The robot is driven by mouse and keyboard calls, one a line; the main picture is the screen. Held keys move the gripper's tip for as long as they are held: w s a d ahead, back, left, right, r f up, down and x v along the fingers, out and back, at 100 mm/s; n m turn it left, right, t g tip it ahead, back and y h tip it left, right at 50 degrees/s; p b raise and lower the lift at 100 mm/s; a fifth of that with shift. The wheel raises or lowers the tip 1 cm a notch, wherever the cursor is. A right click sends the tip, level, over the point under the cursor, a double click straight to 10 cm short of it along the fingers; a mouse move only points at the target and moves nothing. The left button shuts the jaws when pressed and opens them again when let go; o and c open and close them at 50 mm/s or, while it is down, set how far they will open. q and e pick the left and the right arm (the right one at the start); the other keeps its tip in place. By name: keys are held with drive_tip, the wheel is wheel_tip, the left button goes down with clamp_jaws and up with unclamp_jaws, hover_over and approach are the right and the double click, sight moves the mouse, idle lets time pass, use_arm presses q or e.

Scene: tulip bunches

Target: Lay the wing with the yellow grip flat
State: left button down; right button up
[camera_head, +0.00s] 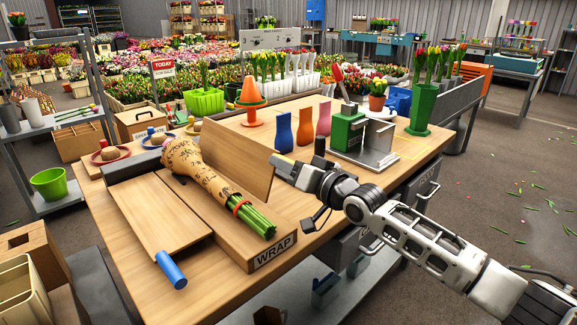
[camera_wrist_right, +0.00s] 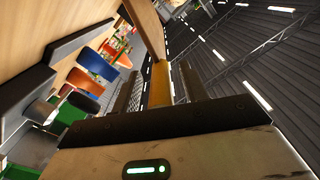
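The wrap board (camera_head: 222,232) lies on the bench with a paper-wrapped bunch (camera_head: 195,168) on it, green stems toward the front. The wing with the yellow grip (camera_head: 238,158) stands raised on the right side of the board, steeply tilted rather than flat. Its yellow grip (camera_head: 284,159) is at my right gripper (camera_head: 287,170). In the right wrist view the yellow grip (camera_wrist_right: 160,82) sits between the two fingers of my right gripper (camera_wrist_right: 160,95), which look closed on it; the wooden wing (camera_wrist_right: 147,25) extends beyond. My left gripper is not in view.
The other wing (camera_head: 160,213), with a blue grip (camera_head: 171,269), lies flat on the left. Orange and blue vases (camera_head: 284,132), a green device (camera_head: 348,133) and a cone (camera_head: 250,92) stand behind. The bench's front right edge is beneath my right arm.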

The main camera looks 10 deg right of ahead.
drive_tip(key=v, duration=1.6)
drive_tip(key=shift+p, duration=0.4)
